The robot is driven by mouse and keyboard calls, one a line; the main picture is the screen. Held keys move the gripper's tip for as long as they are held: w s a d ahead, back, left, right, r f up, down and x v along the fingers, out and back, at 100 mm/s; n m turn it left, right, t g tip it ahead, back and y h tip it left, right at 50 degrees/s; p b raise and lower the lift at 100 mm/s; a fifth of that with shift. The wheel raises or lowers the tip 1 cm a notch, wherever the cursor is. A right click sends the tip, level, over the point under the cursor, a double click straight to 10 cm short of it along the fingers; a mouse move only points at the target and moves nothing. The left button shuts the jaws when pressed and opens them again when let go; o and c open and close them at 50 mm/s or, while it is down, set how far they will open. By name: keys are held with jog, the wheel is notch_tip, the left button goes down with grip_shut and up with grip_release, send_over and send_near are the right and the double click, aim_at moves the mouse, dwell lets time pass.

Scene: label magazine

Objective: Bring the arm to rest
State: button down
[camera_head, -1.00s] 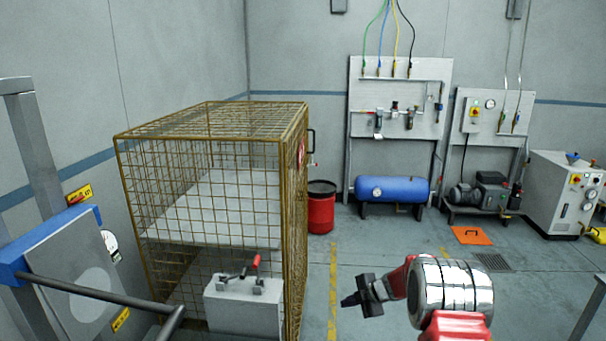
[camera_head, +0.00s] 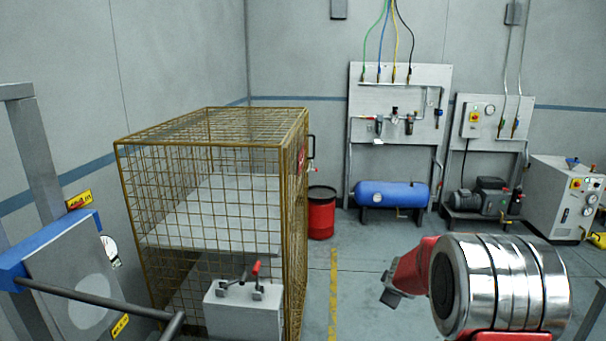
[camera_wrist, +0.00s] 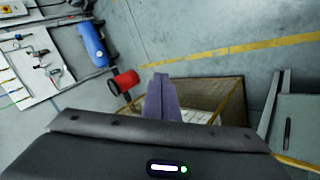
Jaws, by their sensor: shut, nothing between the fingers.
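My arm, red with a chrome joint, shows at the lower right in the head view. My gripper (camera_head: 390,296) is at its left end, small, dark and partly hidden behind the arm, over open floor right of the wire cage. In the wrist view my gripper's fingers (camera_wrist: 161,100) are together, with nothing between them.
A yellow wire cage (camera_head: 297,230) stands left of my arm, with a grey box (camera_head: 243,312) at its front. Behind are a red bin (camera_head: 321,215), a blue tank (camera_head: 391,194) and a compressor (camera_head: 481,198). The floor around the yellow line (camera_head: 334,290) is clear.

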jog(key=s+r+m+g+h, duration=0.1)
jog(key=s+r+m+g, duration=0.2)
jog(key=s, duration=0.6)
jog(key=s+r+m+g+h, duration=0.1)
jog(key=s+r+m, duration=0.3)
jog(key=s, duration=0.6)
jog(key=s+a+r+m+y, duration=0.1)
jog(key=s+a+r, duration=0.2)
jog(key=s, duration=0.5)
jog(key=s+a+r+m+y, duration=0.1)
jog(key=s+a+r, duration=0.3)
jog(key=s, duration=0.5)
jog(key=s+a+r+m+t+y, duration=0.1)
jog(key=s+a+r+y, duration=0.1)
jog(key=s+a, duration=0.3)
jog(key=shift+s+r+m, duration=0.3)
jog(key=shift+s+r, duration=0.4)
jog(key=shift+s, duration=0.95)
jog(key=shift+s+d, duration=0.1)
